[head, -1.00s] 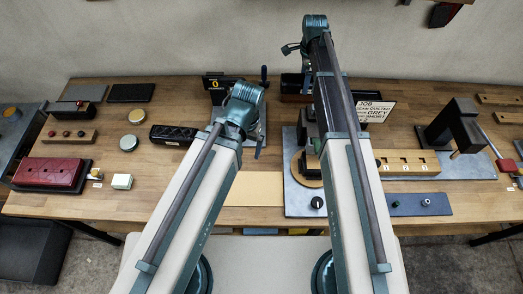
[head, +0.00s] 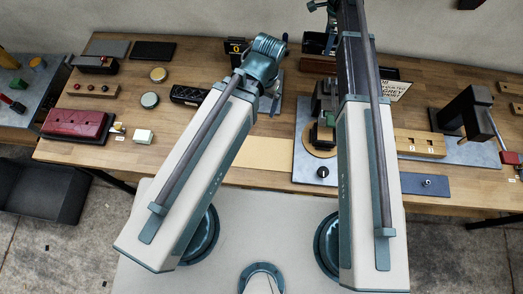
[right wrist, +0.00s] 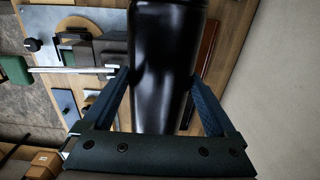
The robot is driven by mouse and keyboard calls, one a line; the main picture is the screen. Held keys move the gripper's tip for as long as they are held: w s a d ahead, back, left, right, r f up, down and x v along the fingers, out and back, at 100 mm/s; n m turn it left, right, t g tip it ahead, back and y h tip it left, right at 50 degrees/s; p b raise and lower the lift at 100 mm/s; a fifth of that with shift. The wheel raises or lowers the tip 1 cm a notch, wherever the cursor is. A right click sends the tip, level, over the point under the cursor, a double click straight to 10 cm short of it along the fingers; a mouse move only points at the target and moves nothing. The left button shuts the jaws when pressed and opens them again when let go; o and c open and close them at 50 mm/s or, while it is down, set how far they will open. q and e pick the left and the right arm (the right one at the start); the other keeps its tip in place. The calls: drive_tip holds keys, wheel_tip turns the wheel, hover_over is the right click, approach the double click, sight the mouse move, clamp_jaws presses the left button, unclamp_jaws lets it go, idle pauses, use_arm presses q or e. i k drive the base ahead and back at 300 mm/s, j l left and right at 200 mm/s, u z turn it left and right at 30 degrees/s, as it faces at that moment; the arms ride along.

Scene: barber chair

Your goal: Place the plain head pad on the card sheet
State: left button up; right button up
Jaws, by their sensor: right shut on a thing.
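The plain head pad (right wrist: 162,65) is smooth, glossy and black. In the right wrist view it fills the middle, between the two blue fingers of my right gripper (right wrist: 160,95), which is shut on it. In the head view a dark form (head: 318,42), possibly this pad, shows at the back behind my right arm. The card sheet appears to be the flat tan sheet (head: 256,154) at the table's front edge, with nothing on it. My left gripper (head: 272,82) is above the table's middle; its jaws are not clear.
A grey plate (head: 306,165) with a round wooden disc and a black knob lies right of the sheet. A red quilted pad (head: 78,124) and a black quilted pad (head: 190,95) lie at left. A dark press-like stand (head: 468,112) and a wooden block (head: 418,143) are at right.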

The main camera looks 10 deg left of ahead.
sight(262, 153)
drive_tip(key=k+j, duration=0.3)
drive_tip(key=k, duration=0.15)
drive_tip(key=k+j, duration=0.3)
drive_tip(key=k, duration=0.15)
